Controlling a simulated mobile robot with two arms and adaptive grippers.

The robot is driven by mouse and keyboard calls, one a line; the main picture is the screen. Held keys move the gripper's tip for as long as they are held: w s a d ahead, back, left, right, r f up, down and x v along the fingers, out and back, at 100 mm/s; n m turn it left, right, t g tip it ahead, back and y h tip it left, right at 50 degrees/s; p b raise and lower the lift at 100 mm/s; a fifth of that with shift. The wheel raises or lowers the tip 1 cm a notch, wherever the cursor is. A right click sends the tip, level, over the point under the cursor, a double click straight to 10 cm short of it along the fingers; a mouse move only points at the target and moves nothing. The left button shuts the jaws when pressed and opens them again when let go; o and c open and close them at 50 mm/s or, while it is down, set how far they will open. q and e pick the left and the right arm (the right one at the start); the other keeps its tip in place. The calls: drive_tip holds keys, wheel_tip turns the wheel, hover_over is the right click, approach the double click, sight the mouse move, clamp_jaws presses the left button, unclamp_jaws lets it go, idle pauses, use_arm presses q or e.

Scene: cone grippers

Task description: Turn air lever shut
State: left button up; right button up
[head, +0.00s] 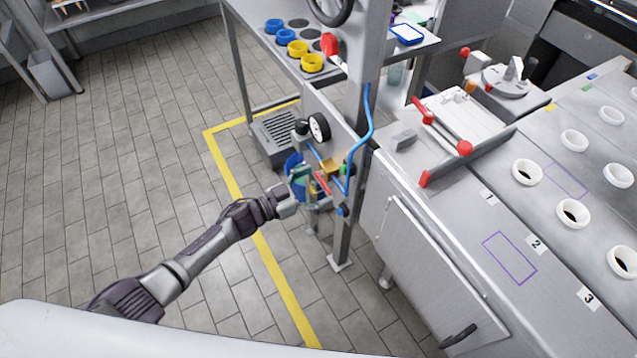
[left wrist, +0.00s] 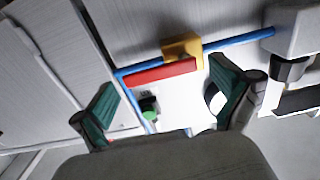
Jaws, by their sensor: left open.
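The air lever is a red bar (head: 322,182) on a yellow valve body (head: 331,166) in the blue air line, on a grey panel by the post. In the left wrist view the red lever (left wrist: 158,73) extends left from the yellow valve (left wrist: 182,47), roughly in line with the blue hose there. My left gripper (head: 303,183) is open at the panel, close to the lever. In the left wrist view the spread green-padded fingers (left wrist: 166,84) stand on either side of the lever, with no clear contact. My right gripper is not in view.
A round gauge (head: 319,127) sits on the panel left of the valve, and a green fitting (left wrist: 149,107) is close to the lever. The blue hose (head: 369,120) loops beside the post. A grey cabinet (head: 415,255) stands to the right. The floor at left is clear.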

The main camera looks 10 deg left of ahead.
use_arm(q)
drive_tip(key=shift+w+d, duration=0.1)
drive_tip(key=shift+d, duration=0.05)
drive_tip(key=shift+c, duration=0.3)
drive_tip(key=c, duration=1)
